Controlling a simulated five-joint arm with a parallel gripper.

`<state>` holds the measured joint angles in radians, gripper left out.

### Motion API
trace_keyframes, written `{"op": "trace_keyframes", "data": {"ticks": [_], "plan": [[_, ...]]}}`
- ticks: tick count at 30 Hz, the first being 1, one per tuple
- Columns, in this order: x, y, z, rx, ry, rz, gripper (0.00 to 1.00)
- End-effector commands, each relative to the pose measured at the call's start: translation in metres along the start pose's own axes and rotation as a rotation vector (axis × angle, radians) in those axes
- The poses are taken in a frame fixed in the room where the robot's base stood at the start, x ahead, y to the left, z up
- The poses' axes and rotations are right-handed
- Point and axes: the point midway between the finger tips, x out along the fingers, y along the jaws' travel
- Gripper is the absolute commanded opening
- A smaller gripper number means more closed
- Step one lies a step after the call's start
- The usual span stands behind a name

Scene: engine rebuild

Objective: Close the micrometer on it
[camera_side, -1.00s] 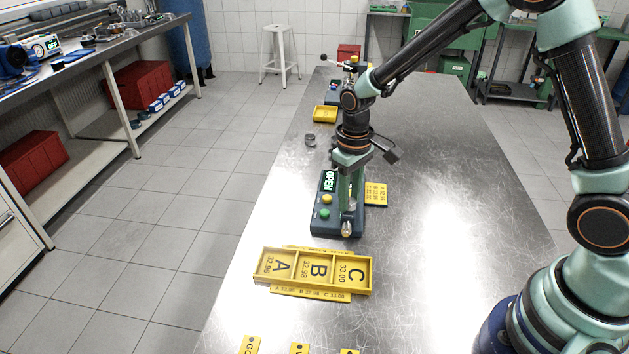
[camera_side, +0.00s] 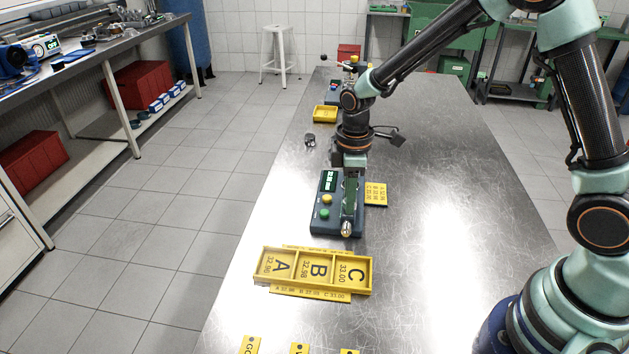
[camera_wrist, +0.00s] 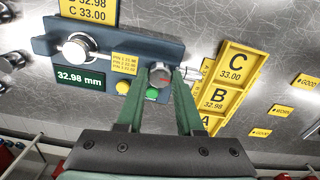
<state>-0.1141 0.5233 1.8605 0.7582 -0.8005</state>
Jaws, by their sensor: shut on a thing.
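The micrometer (camera_side: 324,226) is a dark blue bench unit with a yellow and a green button. It also shows in the wrist view (camera_wrist: 150,46). Its display (camera_wrist: 80,79) reads 32.98 mm. A round silver part (camera_wrist: 78,50) sits at its left end in the wrist view, by the metal measuring end. My gripper (camera_wrist: 160,84) is shut on the micrometer's round metal knob (camera_wrist: 160,73), which bears a red mark. In the side view my gripper (camera_side: 348,218) points down at the knob end (camera_side: 346,229), and its fingers hide part of the unit.
A yellow tray (camera_side: 318,292) with empty-looking compartments A 32.96, B 32.98 and C 33.00 stands just in front. A yellow card (camera_side: 376,193) lies to the right. A small dark metal part (camera_side: 310,140) stands behind. The steel table is clear to the right.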

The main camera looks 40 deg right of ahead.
Motion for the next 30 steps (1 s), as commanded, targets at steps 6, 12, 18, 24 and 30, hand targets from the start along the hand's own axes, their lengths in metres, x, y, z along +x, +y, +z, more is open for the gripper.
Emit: {"op": "trace_keyframes", "data": {"ticks": [6, 12, 18, 24, 30], "plan": [[-0.0018, 0.0006, -0.0008, -0.039, 0.002, 0.002, 0.00], [-0.0018, 0.0005, -0.0009, -0.045, 0.002, 0.002, 0.00], [-0.0018, 0.0005, -0.0010, -0.045, 0.002, 0.002, 0.00], [-0.0012, 0.0003, -0.0007, -0.044, 0.002, 0.002, 0.66], [-0.0009, 0.0001, -0.0004, -0.043, 0.001, 0.001, 0.66]]}}
